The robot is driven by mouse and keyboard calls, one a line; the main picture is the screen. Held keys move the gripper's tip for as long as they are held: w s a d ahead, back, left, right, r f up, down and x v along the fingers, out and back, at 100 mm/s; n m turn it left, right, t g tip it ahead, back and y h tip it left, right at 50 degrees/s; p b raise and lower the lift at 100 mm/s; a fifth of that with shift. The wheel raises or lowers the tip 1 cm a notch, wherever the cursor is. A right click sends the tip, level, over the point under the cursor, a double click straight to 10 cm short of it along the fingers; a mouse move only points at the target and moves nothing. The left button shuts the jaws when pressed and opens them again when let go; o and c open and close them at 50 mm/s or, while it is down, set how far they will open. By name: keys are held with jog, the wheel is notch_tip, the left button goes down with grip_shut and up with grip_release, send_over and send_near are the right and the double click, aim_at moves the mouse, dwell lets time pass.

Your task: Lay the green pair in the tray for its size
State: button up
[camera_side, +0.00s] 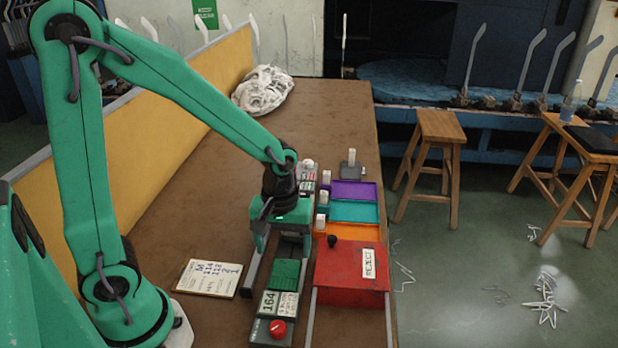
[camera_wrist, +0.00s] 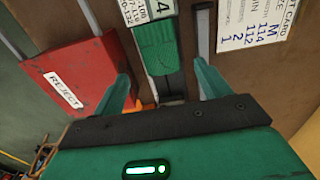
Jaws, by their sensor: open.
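The green pair (camera_side: 285,274) lies flat on a narrow dark gauge between the red box and the card. It also shows in the wrist view (camera_wrist: 157,46), top centre, ahead of my fingers. My gripper (camera_side: 283,243) is open above the far end of the gauge, with nothing between its fingers. In the wrist view my gripper (camera_wrist: 163,85) has its two green fingers spread wide, one to each side of the gauge line. Three trays lie beyond the red box: orange (camera_side: 352,232), teal (camera_side: 365,212) and purple (camera_side: 368,191). A sliver of orange shows in the wrist view.
A red box marked REJECT (camera_side: 338,270) with a black knob stands right of the pair. A display reading 164 (camera_side: 270,303) and a red knob (camera_side: 277,329) are at the near end. A size card (camera_side: 208,278) lies left. White cloth (camera_side: 263,90) is piled far back.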

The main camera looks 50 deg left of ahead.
dwell(0.3)
jog(key=shift+a+r, duration=0.1)
jog(key=shift+r, duration=0.5)
jog(key=s+a+r+m+t, duration=0.1)
jog(key=s+r+m+t, duration=0.1)
jog(key=s+r+m, duration=0.2)
jog(key=s+a+r+m+t, duration=0.1)
jog(key=s+r+m+t, duration=0.2)
jog(key=r, duration=0.7)
jog(key=shift+s+a+r+m+t, duration=0.3)
jog(key=shift+s+a+r+m, duration=0.1)
jog(key=shift+m, duration=0.6)
jog(key=shift+o, duration=0.4)
